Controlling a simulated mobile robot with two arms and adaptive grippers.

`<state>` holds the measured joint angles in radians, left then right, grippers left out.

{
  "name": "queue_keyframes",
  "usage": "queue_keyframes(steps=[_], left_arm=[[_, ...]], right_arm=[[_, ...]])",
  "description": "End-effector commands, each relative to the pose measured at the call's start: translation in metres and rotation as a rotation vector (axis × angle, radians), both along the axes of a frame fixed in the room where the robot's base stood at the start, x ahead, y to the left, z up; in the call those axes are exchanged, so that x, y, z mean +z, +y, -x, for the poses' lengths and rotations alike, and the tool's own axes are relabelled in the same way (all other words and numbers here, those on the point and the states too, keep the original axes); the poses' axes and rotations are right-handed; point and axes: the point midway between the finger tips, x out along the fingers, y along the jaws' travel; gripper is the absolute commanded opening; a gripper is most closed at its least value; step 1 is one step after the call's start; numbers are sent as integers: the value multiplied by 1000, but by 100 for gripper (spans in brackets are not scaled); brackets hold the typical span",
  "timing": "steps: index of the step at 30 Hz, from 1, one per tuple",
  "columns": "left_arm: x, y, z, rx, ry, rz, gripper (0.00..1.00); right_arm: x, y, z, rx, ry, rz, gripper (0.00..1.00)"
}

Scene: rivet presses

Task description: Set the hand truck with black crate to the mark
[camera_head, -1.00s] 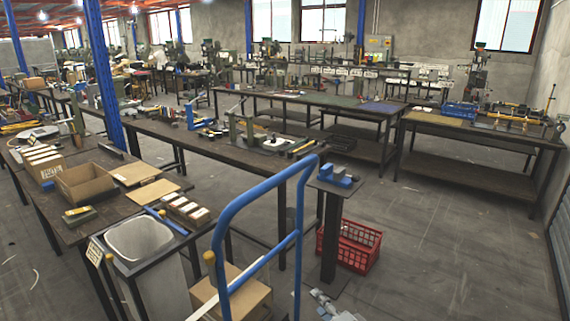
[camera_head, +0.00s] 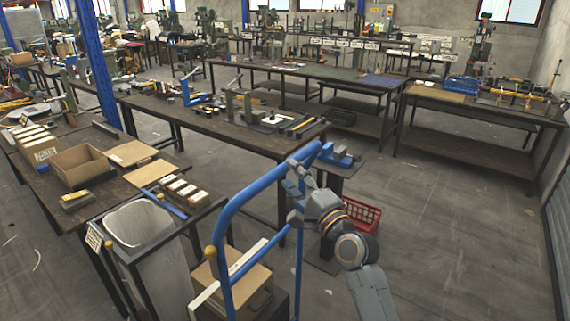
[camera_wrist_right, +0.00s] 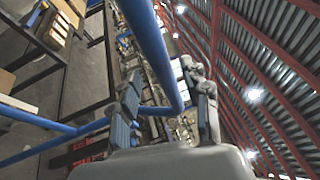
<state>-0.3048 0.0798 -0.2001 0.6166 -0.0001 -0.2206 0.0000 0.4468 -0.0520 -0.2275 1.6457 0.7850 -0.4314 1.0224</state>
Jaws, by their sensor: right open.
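The hand truck's blue tubular handle (camera_head: 228,226) stands upright in the lower middle of the head view. A cardboard box (camera_head: 252,287) is behind its frame. A dark shape shows under the box, but I cannot tell whether it is the black crate. My right gripper (camera_head: 294,199) is open at the handle's right-hand upright. In the right wrist view, the blue tube (camera_wrist_right: 148,40) appears between the spread fingers (camera_wrist_right: 168,88); I cannot tell whether they touch it. My left gripper is not in view. No floor mark is visible.
A red crate (camera_head: 366,214) stands on the floor behind my right arm, by a pedestal with a blue vise (camera_head: 341,158). A bin (camera_head: 140,223) and a workbench with an open carton (camera_head: 83,180) are left of the handle. The floor on the right (camera_head: 455,225) is clear.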

Motion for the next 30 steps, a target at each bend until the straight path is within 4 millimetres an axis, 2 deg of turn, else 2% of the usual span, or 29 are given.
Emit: queue_keyframes(steps=[3,8,19,20,26,27,30], left_arm=[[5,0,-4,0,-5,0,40],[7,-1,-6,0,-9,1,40],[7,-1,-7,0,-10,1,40],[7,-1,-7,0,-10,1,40],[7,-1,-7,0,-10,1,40],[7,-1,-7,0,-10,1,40],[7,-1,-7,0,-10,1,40]], right_arm=[[5,10,-16,1,1,1,47],[6,17,-29,0,0,1,47],[6,20,-33,0,1,1,47],[6,20,-33,0,1,1,45],[6,20,-33,0,1,1,4],[6,20,-33,0,1,1,0],[6,20,-33,0,1,1,0]])
